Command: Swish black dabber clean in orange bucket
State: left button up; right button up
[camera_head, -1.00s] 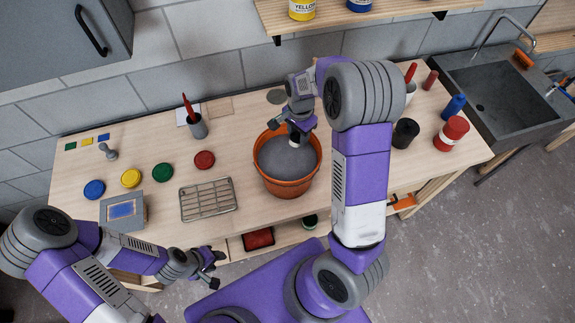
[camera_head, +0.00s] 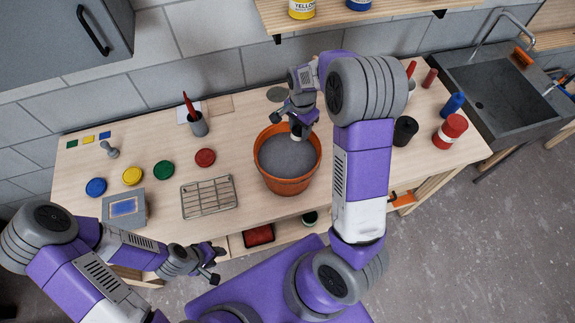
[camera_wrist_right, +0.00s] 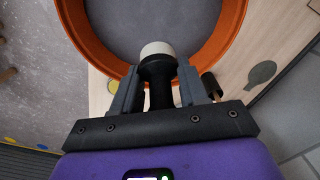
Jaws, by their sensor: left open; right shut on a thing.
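The orange bucket (camera_head: 262,166) stands at the middle of the bench, filled with grey liquid (camera_head: 285,155). My right gripper (camera_head: 299,121) is at the bucket's back edge, shut on the black dabber. In the right wrist view, the dabber's black handle (camera_wrist_right: 159,88) is between the fingers and its pale round head (camera_wrist_right: 157,50) points toward the bucket's inside. The head also shows in the head view (camera_head: 297,133), near the back rim; I cannot tell whether it touches the liquid. My left gripper (camera_head: 216,264) is open and empty in front of the bench.
A wire rack (camera_head: 208,196) and a red paint disc (camera_head: 205,158) are left of the bucket. A black cup (camera_head: 404,132) and a red jar (camera_head: 450,132) stand right, before the sink (camera_head: 510,100).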

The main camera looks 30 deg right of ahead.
jog(key=shift+r, duration=2.5)
